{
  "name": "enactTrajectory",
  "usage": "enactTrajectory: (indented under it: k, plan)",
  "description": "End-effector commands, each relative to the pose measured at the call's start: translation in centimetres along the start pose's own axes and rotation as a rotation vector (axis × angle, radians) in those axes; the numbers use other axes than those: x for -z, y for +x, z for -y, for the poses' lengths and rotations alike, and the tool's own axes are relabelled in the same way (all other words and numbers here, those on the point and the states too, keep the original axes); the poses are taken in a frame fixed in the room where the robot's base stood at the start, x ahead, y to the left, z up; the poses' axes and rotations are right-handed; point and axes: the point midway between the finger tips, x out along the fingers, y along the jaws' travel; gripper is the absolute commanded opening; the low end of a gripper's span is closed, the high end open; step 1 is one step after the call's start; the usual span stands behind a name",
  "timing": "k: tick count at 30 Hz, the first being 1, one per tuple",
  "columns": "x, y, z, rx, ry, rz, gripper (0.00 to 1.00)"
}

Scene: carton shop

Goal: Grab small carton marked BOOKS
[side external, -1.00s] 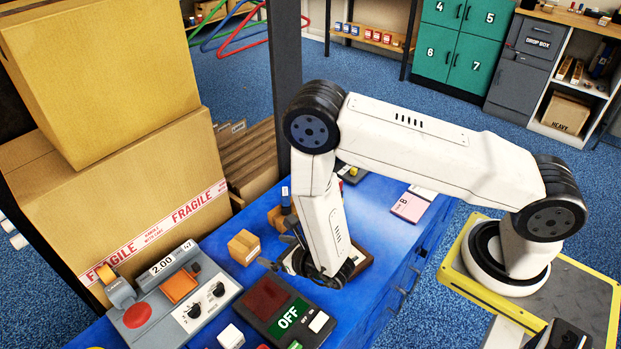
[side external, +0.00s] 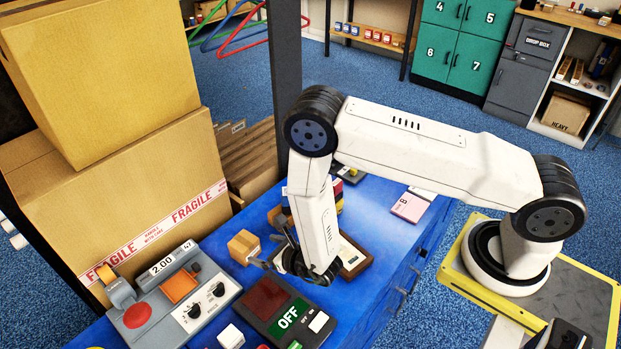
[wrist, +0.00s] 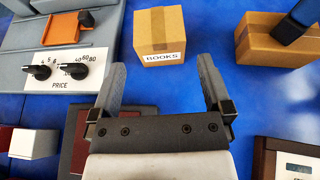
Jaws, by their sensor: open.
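The small carton marked BOOKS (wrist: 158,35) is a light brown cube with a tape strip and a white label facing my gripper. It stands on the blue table top and also shows in the side view (side external: 243,246). My gripper (wrist: 162,78) is open and empty, its two dark fingers spread. In the wrist view the carton lies just beyond the fingertips, roughly centred between them. In the side view my gripper (side external: 270,258) is just right of the carton; whether it touches cannot be told.
A grey machine with PRICE knobs (wrist: 62,62) stands left of the carton. Another brown box (wrist: 270,42) with a blue object on it is to the right.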

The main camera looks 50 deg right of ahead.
Motion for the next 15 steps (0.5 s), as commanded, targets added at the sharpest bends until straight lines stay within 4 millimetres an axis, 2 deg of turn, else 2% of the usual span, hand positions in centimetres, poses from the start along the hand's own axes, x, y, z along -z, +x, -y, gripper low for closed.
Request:
enactTrajectory:
  k: [15]
  plan:
    - [0.4, 4.4, -0.2, 0.004, 0.0, 0.001, 1.0]
